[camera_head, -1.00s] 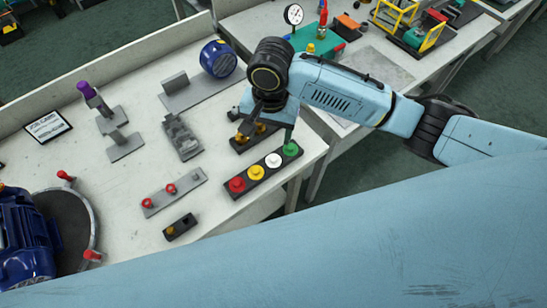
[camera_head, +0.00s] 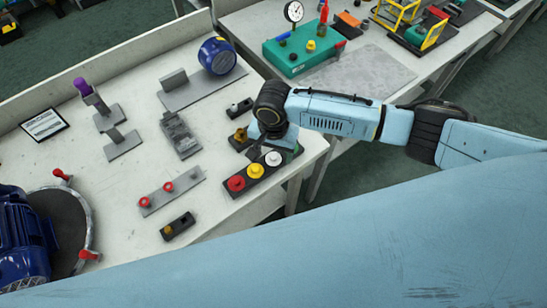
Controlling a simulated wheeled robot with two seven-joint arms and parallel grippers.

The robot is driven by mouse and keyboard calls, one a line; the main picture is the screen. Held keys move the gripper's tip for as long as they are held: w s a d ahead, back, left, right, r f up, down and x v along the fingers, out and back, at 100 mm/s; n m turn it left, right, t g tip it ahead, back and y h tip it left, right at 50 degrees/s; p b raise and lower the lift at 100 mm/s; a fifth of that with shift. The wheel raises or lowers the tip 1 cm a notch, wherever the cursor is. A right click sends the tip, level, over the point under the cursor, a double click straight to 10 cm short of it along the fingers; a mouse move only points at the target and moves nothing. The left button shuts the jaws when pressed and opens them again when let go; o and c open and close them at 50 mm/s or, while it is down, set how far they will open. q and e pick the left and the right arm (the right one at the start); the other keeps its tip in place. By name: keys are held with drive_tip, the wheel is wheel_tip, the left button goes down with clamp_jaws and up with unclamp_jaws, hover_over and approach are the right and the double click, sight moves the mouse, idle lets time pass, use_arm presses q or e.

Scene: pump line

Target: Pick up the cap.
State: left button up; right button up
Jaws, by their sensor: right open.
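A dark rack (camera_head: 224,193) near the right edge of the bench holds a row of coloured caps: a red cap (camera_head: 236,183), a yellow cap (camera_head: 255,170) and a white cap (camera_head: 273,158). The far right end of the row, where a green cap stood earlier, is mostly covered by my right arm. My right gripper (camera_head: 279,138) points down over that end, just behind the white cap. Its jaws are open, but the fingertips are hard to make out, and I cannot tell whether they touch a cap. My left gripper is out of view.
A dark block with a brass piece (camera_head: 240,135) stands close behind the rack. A small black block (camera_head: 239,107) lies farther back. A grey bar with red knobs (camera_head: 172,193) and a small black holder (camera_head: 178,227) lie left. A blue motor (camera_head: 20,240) stands far left.

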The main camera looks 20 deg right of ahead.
drive_tip(key=shift+f, duration=0.55)
clamp_jaws()
drive_tip(key=shift+s, duration=0.1)
